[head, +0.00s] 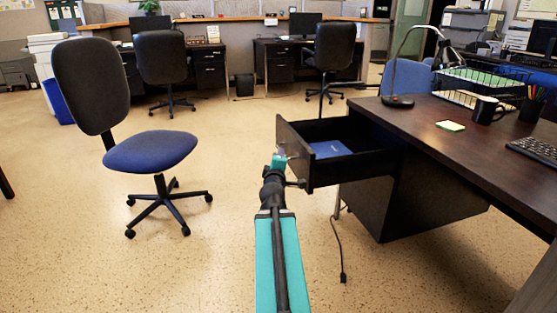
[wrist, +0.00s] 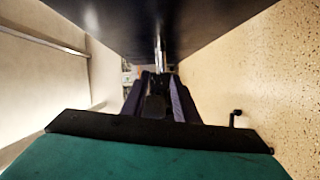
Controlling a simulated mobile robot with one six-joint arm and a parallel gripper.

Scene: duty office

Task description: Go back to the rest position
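My gripper (head: 279,162) is at the front of an open desk drawer (head: 325,173), at the end of my outstretched teal arm. A blue flat item (head: 331,149) lies inside the drawer. In the wrist view, the dark drawer front (wrist: 160,22) fills the top, and a shiny metal handle (wrist: 158,45) runs down to the fingertips. My gripper's dark fingers (wrist: 158,75) also show there, on either side of the handle's line. Whether they touch or grip the handle cannot be told.
The dark desk (head: 440,143) stands to the right with a lamp (head: 397,101), a mug (head: 487,110) and a keyboard (head: 534,151). A blue-seated chair (head: 150,151) stands to the left. The floor (head: 90,260) at the front left is clear. A cable hangs below the drawer.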

